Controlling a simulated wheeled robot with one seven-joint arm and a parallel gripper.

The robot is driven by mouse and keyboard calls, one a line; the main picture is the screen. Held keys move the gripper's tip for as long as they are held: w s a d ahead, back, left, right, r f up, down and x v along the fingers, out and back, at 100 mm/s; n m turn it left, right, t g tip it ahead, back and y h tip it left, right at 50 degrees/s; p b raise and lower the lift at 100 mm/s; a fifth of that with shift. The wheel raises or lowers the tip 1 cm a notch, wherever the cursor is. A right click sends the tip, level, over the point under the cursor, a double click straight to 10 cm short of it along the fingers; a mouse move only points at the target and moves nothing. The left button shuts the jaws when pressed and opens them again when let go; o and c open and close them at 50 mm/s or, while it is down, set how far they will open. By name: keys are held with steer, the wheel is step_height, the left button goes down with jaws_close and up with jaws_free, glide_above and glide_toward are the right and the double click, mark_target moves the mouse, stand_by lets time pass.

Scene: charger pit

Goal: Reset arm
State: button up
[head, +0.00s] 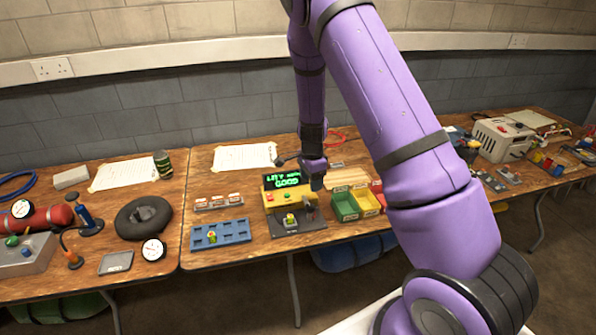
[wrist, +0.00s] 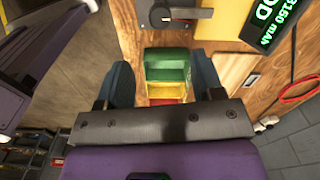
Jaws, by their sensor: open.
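My purple arm reaches over the middle table. My gripper (head: 316,182) is just to the right of the yellow tester with its lit green display (head: 287,181), above or near the coloured bins. In the wrist view my gripper (wrist: 160,88) is open, its two dark fingers apart with nothing between them. The green bin (wrist: 166,57) shows between the fingers, below them. The tester's yellow body (wrist: 229,17) shows at the top of the wrist view. A small green and yellow item (head: 290,220) sits in the tester's front bay.
The green bin (head: 345,206) stands beside a yellow bin (head: 367,203) and a red one. A blue tray (head: 220,234) lies left of the tester. A black ring cushion (head: 143,217) and gauges are further left. A beige box (head: 502,139) stands far right.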

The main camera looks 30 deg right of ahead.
steer(key=s+a+r+n+t+y, duration=0.1)
steer(key=s+a+r+n, duration=0.15)
steer(key=r, duration=0.65)
steer(key=s+a+r+n+t, duration=0.1)
steer(key=s+a+r+n, duration=0.2)
steer(key=r, duration=0.5)
steer(key=s+a+r+n+y, duration=0.1)
steer(key=s+r+n, duration=0.25)
steer(key=r, duration=0.55)
steer(key=s+r+n+t+h, duration=0.1)
steer(key=s+r+n, duration=0.3)
steer(key=s, duration=0.8)
steer(key=s+a+r+n+t+h, duration=0.1)
steer(key=s+r+n+t, duration=0.1)
steer(key=s+r+n, duration=0.3)
steer(key=s+r, duration=0.3)
steer(key=s, duration=0.4)
steer(key=shift+a, duration=0.25)
